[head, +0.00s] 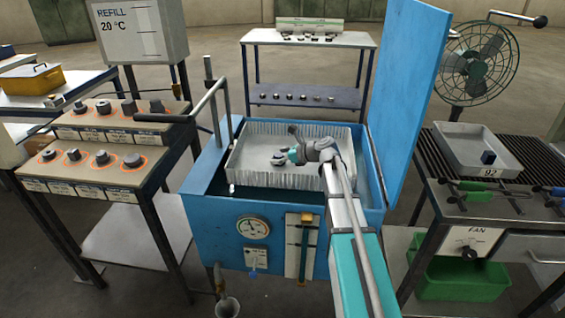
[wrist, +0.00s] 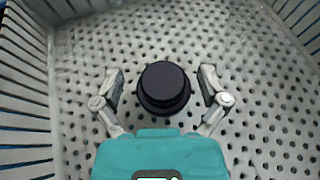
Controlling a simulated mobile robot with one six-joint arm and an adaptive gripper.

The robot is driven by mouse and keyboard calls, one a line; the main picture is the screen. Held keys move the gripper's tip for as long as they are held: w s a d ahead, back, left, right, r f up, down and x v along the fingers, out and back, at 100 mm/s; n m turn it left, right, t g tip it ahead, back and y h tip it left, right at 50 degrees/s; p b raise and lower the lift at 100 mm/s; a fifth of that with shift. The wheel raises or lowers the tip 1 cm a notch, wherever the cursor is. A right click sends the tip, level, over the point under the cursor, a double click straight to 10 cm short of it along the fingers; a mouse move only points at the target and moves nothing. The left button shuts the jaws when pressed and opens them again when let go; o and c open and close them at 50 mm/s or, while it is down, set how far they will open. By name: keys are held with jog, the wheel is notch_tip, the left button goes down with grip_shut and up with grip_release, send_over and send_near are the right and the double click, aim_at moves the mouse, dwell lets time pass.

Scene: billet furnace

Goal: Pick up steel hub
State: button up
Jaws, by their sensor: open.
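A dark, round, stepped part, which looks like the steel hub (wrist: 163,88), lies on the perforated floor of a basket. In the head view the hub (head: 278,159) shows as a small grey piece beside my gripper (head: 294,144). In the wrist view my gripper (wrist: 162,78) is open, with one finger to the left and one to the right of the hub. A gap shows on both sides, and nothing is held. The height of the fingertips above the basket floor is hard to tell.
The light-grey basket (head: 250,178) with ribbed walls sits in an open blue tank (head: 212,215). Its raised blue lid (head: 408,85) stands close to the right of my arm. A stand with several metal parts (head: 95,170) is left; a fan table with a tray (head: 462,158) is right.

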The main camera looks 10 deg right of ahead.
dwell(0.5)
grip_shut()
